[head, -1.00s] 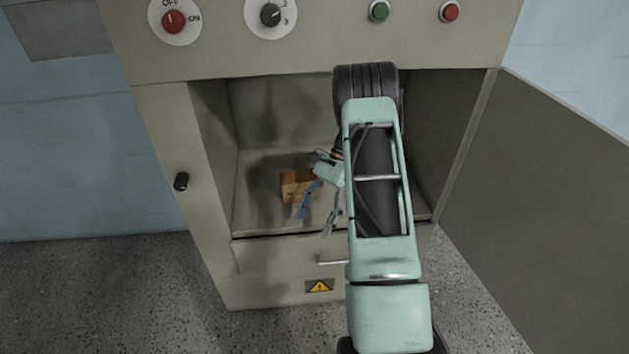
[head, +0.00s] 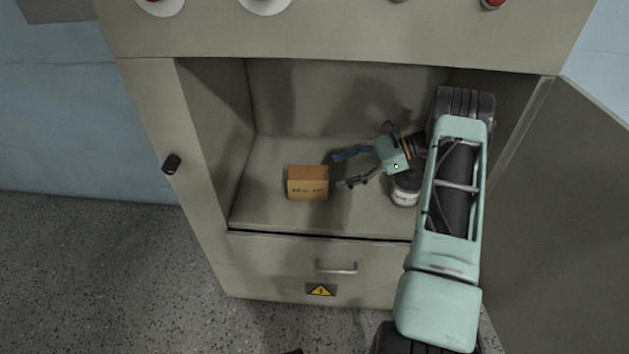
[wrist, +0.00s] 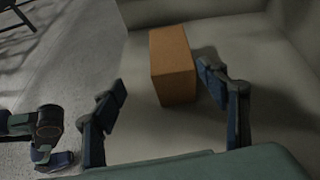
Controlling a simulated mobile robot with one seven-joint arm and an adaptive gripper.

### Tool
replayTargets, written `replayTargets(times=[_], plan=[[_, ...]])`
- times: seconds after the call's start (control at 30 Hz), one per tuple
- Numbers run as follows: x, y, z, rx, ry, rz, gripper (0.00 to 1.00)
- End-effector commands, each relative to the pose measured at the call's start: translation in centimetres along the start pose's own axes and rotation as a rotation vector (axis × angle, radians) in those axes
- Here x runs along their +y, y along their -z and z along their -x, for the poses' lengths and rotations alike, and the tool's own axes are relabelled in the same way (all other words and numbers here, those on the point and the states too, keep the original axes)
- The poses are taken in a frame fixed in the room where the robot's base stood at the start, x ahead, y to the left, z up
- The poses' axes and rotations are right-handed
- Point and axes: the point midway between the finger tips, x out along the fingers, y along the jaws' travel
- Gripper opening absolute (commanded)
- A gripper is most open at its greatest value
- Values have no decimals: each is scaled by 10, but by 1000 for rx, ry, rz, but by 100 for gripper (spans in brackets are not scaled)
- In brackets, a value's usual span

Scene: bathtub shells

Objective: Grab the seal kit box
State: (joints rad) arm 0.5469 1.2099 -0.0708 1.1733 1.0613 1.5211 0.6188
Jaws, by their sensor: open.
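The seal kit box (head: 308,184) is a small orange-brown carton with dark lettering on its front. It stands on the floor of the open cabinet compartment, left of my gripper. My gripper (head: 341,170) is open and empty, its fingers pointing left toward the box with a small gap between. In the wrist view the box (wrist: 172,64) is just beyond the fingertips, nearer the right finger. My gripper (wrist: 160,80) shows there with its two fingers wide apart.
A white container (head: 405,190) with a dark top stands behind my arm at the compartment's right. The cabinet door (head: 570,200) is open at right. A drawer with a handle (head: 337,267) is below. The compartment floor left of the box is clear.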

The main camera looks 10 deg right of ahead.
Motion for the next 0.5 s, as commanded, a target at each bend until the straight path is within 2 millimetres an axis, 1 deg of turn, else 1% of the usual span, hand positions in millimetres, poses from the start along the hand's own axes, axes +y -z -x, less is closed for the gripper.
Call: replayTargets(times=[0.1,0.27,0.37,0.5], plan=[[-5,2,-2,-32,20,-48,67],[-8,0,-6,-51,29,-73,67],[-9,-1,-18,-51,28,-74,67],[-9,-2,-41,-50,26,-74,67]])
